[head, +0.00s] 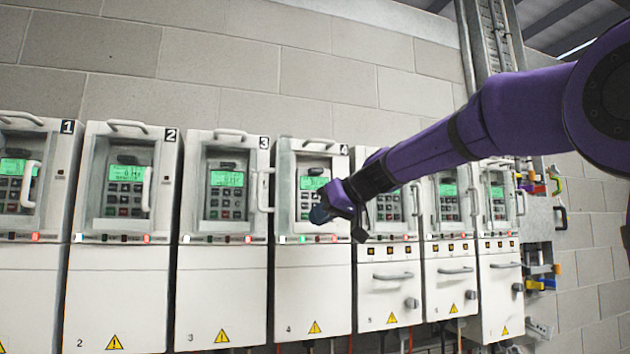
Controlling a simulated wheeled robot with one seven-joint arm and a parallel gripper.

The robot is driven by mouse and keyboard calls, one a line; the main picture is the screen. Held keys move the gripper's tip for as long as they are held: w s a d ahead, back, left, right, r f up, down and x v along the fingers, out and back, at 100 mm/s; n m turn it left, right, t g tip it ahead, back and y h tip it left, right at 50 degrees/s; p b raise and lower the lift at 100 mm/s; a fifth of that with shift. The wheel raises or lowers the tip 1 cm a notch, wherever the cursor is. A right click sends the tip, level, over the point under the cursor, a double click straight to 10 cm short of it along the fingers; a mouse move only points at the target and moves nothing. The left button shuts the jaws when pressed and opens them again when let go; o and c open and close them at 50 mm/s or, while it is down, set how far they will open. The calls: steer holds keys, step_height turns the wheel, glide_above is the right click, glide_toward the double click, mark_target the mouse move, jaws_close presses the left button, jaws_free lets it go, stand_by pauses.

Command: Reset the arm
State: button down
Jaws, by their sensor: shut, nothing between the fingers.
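My purple arm reaches in from the right edge of the head view, and my gripper (322,214) is at its far end. The gripper is shut and empty. It appears in front of drive unit 4 (312,275), over the lower right part of its keypad panel. I cannot tell whether it touches the panel. The gripper and forearm hide part of unit 4's keypad and part of the unit to its right (390,262). Unit 4's green display (313,183) shows above the gripper.
Drive unit 1 (30,270), unit 2 (120,285) and unit 3 (222,285) stand to the left, with handles sticking out. More units stand to the right, beside a rack of coloured tools (540,270). A block wall (250,60) is behind; the space above the units is clear at left.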

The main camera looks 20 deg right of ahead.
stand_by(0.3)
steer(key=s+d+f+m+g+h, duration=0.2)
steer(key=s+d+f+h, duration=0.1)
steer(key=s+f, duration=0.9)
steer(key=s+d+f+m+g+h, duration=0.2)
steer(key=s+f, duration=1.1)
steer(key=s, duration=1)
steer(key=shift+s+d+m+g+h, duration=0.2)
steer(key=shift+d+m+g+h, duration=0.2)
steer(key=shift+d+h, duration=0.55)
